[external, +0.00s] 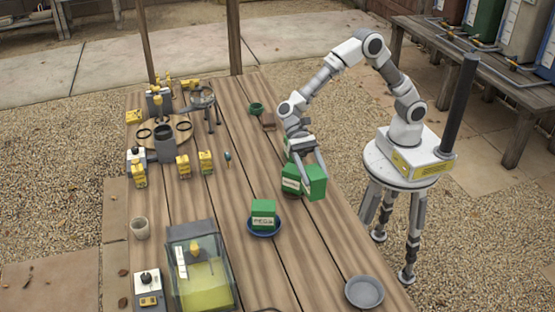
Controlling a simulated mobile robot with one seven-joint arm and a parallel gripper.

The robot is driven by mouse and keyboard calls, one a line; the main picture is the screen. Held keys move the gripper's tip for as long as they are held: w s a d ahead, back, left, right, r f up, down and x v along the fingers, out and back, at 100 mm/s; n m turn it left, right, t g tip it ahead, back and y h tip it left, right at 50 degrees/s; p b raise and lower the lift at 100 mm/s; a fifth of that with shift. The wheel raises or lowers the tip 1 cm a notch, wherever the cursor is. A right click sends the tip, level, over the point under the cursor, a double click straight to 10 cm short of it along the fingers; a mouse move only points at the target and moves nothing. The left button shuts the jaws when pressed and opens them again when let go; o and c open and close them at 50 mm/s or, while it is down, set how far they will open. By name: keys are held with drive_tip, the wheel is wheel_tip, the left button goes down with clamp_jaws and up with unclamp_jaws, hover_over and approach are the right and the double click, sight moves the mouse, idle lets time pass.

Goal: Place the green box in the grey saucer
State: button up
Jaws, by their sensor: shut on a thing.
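My gripper (312,166) is shut on a green box (316,183) and holds it above the right part of the wooden table. A green surface with a white label (292,184) shows at its left; I cannot tell whether it is a face of the same box or another box. The grey saucer (365,292) lies empty at the table's near right edge, nearer the camera than my gripper and apart from it. Another green box (263,209) with a white label stands upright in a blue saucer (264,232).
Several yellow and grey items and a round wooden board (176,142) fill the far left. The table between the blue and grey saucers is clear.

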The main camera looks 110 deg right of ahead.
drive_tip(key=shift+d+r, duration=0.35)
drive_tip(key=shift+d, duration=0.05)
drive_tip(key=shift+a+r, duration=0.25)
drive_tip(key=shift+a, duration=0.1)
drive_tip(key=s+a+r+p, duration=0.2)
drive_tip(key=a+r, duration=0.1)
drive_tip(key=a, duration=1.5)
drive_tip(key=s+a+f+b, duration=0.3)
drive_tip(key=a+f+b, duration=0.1)
drive_tip(key=a+f, duration=0.6)
drive_tip(key=shift+s+a+f, duration=0.2)
drive_tip(key=shift+s+a, duration=0.05)
drive_tip(key=shift+a, duration=0.35)
drive_tip(key=shift+f, duration=0.1)
drive_tip(key=shift+f+b, duration=0.5)
